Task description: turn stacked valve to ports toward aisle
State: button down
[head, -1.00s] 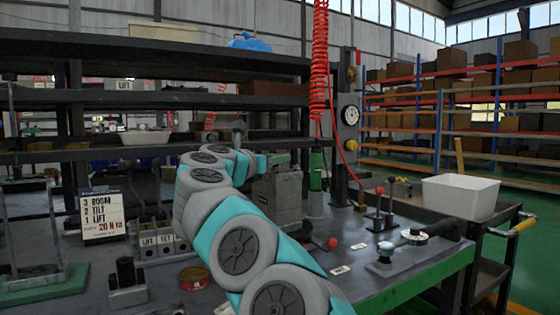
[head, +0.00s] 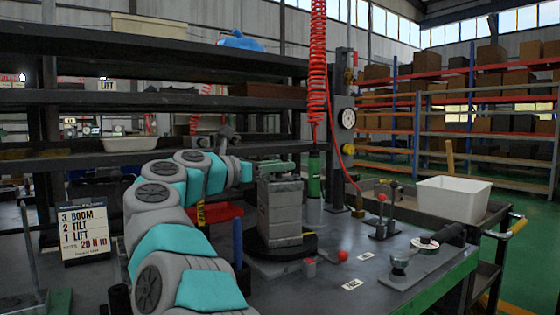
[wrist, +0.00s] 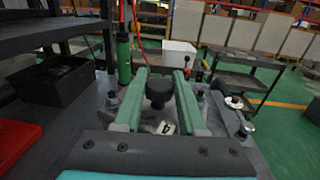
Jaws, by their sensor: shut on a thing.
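The stacked valve (head: 280,212) is a tower of grey blocks standing upright on a round black base (head: 283,246) on the bench. My gripper (head: 275,167) reaches in from the left at the top of the tower. In the wrist view, my gripper's two green fingers (wrist: 161,98) point away from the camera, with a dark rounded knob (wrist: 158,93) between them near the tips. My gripper is shut on the valve's top part. The tower's body and its ports cannot be made out in the wrist view.
A sign board (head: 85,231) stands at the left. A red tray (head: 218,213) lies behind my arm. A green cylinder (head: 315,174) and a post with a gauge (head: 348,118) stand behind the valve. Red-knobbed levers (head: 382,215) and fittings (head: 400,262) are at the right.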

jog(key=shift+m+g+h+p, duration=0.4)
jog(key=shift+m+g+p, duration=0.1)
jog(key=shift+g+p, duration=0.15)
jog(key=shift+c, duration=2.4)
grip_release()
